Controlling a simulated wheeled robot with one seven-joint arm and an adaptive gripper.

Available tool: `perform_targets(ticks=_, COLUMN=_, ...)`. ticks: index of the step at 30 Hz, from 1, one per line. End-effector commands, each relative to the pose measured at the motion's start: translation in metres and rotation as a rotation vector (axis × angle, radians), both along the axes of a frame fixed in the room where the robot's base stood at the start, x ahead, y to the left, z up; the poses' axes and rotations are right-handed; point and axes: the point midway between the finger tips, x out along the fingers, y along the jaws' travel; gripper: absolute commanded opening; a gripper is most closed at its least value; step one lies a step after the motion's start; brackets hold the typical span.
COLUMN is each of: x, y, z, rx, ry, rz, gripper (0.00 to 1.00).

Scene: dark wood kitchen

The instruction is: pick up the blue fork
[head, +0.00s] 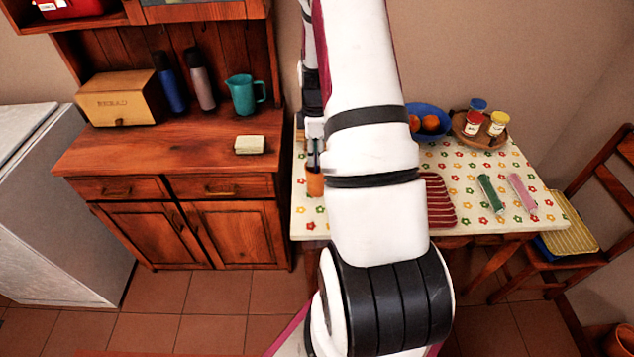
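I cannot make out a blue fork in the head view. An orange cup (315,184) stands at the left end of the table, partly covered by my arm. Thin dark and pale shapes rise at its mouth; I cannot tell whether they are utensils or my fingers. My gripper (314,150) seems to point down just above the cup, at the left edge of my big white arm link. It is small and partly hidden, so I cannot see whether it is open or holds anything.
The flowered table (395,216) also holds a blue bowl of oranges (429,110), a round tray with jars (465,139), a red striped cloth (440,200), and green (490,194) and pink (521,193) items. A wooden cabinet (150,155) stands left, a chair (600,200) right.

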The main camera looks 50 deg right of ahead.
Motion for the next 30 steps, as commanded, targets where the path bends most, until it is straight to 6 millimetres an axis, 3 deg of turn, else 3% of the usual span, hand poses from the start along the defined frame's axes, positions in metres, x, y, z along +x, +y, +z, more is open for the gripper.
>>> perform_targets(ticks=12, x=-0.001, y=-0.004, z=-0.046, rx=0.002, ry=0.001, rz=0.0, gripper=0.28)
perform_targets(ticks=22, x=0.0, y=-0.004, z=-0.052, rx=0.0, ry=0.0, rz=0.0, gripper=0.28)
perform_targets(ticks=26, x=0.0, y=-0.004, z=-0.052, rx=0.0, ry=0.0, rz=0.0, gripper=0.0)
perform_targets(ticks=30, x=0.0, y=-0.004, z=-0.052, rx=0.0, ry=0.0, rz=0.0, gripper=0.0)
